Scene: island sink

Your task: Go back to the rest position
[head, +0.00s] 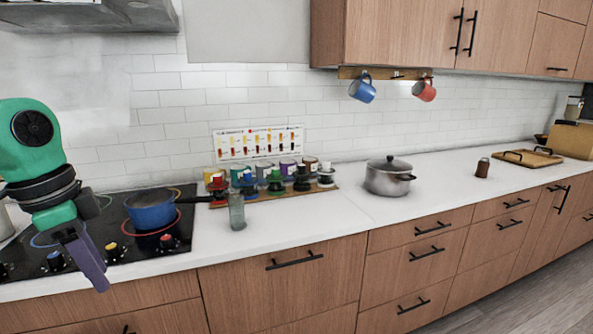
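My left arm comes in from the left edge of the head view, in green and black. Its gripper (84,258) hangs at the lower left, in front of the stove's front edge, with purple-grey fingers pointing down. I see no object in it, but the angle does not show whether its fingers are apart. My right gripper is out of view.
A blue pan (151,212) sits on the black stove (105,250). A glass (237,212), a rack of colourful jars (325,190) and a steel pot (388,178) stand on the white counter (300,230). Mugs (362,90) hang above. The counter's front middle is clear.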

